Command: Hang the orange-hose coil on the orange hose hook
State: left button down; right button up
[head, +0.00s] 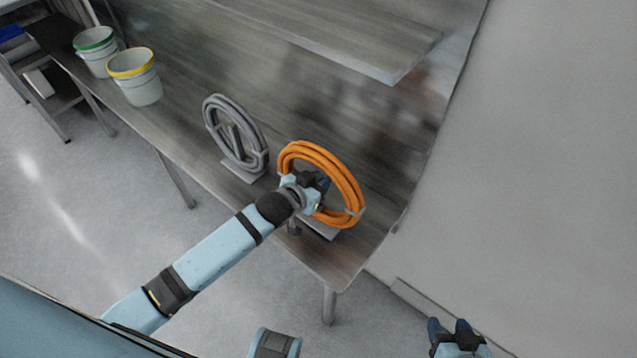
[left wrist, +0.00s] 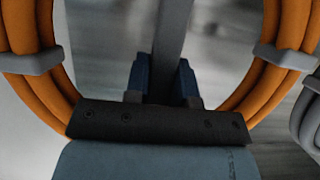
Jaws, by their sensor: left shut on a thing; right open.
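The orange-hose coil (head: 345,183) stands upright on the bench near its right end, with a pale base plate (head: 322,230) under it. My left gripper (head: 316,181) is at the middle of the ring. In the left wrist view its fingers (left wrist: 161,82) are closed about a grey upright bar (left wrist: 172,45) inside the ring, with orange hose and grey straps on both sides. I cannot tell whether the bar belongs to the coil or to its stand. My right gripper (head: 452,328) is open and empty, low at the right. I cannot make out the orange hose hook.
A grey hose coil (head: 222,120) stands on the bench (head: 190,120) to the left of the orange one. Two white buckets, one green-rimmed (head: 97,58) and one yellow-rimmed (head: 143,88), stand farther left. A shelf (head: 350,45) hangs above; a wall (head: 545,150) closes the right.

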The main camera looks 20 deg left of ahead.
pick_arm(q)
jog(key=shift+f, duration=0.5)
jog(key=c, duration=1)
grip_release()
jog(key=shift+o, duration=0.2)
jog(key=shift+f, duration=0.1)
